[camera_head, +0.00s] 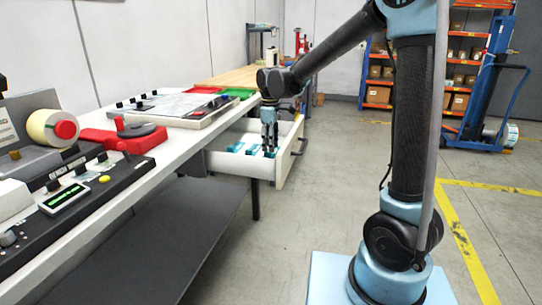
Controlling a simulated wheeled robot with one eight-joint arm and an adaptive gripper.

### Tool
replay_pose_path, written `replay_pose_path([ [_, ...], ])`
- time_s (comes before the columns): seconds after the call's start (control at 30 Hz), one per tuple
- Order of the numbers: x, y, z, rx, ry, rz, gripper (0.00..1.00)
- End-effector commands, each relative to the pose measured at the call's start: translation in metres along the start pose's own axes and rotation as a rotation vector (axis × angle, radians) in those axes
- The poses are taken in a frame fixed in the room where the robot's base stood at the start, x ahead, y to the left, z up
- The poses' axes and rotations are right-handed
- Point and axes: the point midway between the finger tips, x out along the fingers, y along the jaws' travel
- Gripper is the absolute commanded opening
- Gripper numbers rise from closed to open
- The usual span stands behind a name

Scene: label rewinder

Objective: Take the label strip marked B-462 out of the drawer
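A white drawer (288,171) is pulled open under the long bench in the head view. Several teal pieces (236,147) lie in it, likely the label strips. Their markings are too small to read, so I cannot tell which is B-462. My gripper (269,151) points down into the drawer with its fingertips at the teal pieces on the right. The fingers hide part of these pieces. I cannot tell whether the fingers are open or shut, or whether they touch a strip.
The bench (181,142) carries a label roll (44,128), a red device (122,140), a control panel and a red and a green tray (238,94). A dark lower shelf (165,245) is left of the drawer. The floor (290,230) in front is clear.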

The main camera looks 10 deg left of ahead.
Motion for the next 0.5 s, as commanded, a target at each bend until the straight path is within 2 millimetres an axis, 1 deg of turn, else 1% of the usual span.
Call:
replay_pose_path([
  [0.1, 0.018, 0.003, -0.001, 0.001, 0.000, 0.000, 0.34],
  [0.23, 0.032, 0.003, -0.001, 0.000, 0.000, 0.000, 0.34],
  [0.37, 0.037, 0.003, -0.001, 0.000, 0.000, 0.000, 0.34],
  [0.5, 0.038, 0.003, -0.001, 0.000, 0.000, 0.000, 0.34],
])
